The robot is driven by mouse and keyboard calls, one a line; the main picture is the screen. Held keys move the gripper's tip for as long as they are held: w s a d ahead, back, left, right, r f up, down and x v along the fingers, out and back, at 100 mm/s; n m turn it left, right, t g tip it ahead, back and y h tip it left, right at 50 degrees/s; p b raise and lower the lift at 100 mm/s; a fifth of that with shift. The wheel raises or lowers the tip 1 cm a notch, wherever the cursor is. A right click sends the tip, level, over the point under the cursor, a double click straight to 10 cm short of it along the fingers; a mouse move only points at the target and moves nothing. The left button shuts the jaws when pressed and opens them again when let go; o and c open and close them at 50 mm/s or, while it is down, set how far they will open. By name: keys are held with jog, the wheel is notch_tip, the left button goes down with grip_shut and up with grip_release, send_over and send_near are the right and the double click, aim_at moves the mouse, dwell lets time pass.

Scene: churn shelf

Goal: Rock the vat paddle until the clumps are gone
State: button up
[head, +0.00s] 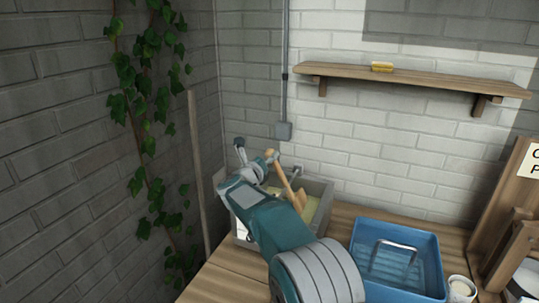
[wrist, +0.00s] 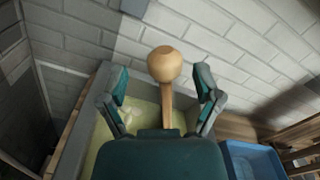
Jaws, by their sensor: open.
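The grey vat (head: 318,206) stands on the wooden table against the wall, partly hidden by my arm. It holds a pale yellow mass, and a few lumps show in it in the wrist view (wrist: 121,122). The wooden paddle (head: 290,187) leans up out of the vat. In the wrist view its round knob (wrist: 164,63) and handle stand between my fingers. My gripper (wrist: 161,85) is open, with one finger on each side of the handle and a gap on both sides. In the head view my gripper (head: 255,160) is beside the paddle's top.
A blue tub (head: 437,262) with a metal handle inside stands right of the vat, with a small white cup (head: 461,289) beside it. A wooden rack (head: 500,235) is at far right. A pole (head: 199,175) leans left.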

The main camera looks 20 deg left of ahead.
jog(key=shift+w, duration=0.9)
jog(key=shift+w+d, duration=0.3)
jog(key=shift+w, duration=0.05)
jog(key=shift+r, duration=0.1)
jog(key=shift+c, duration=0.2)
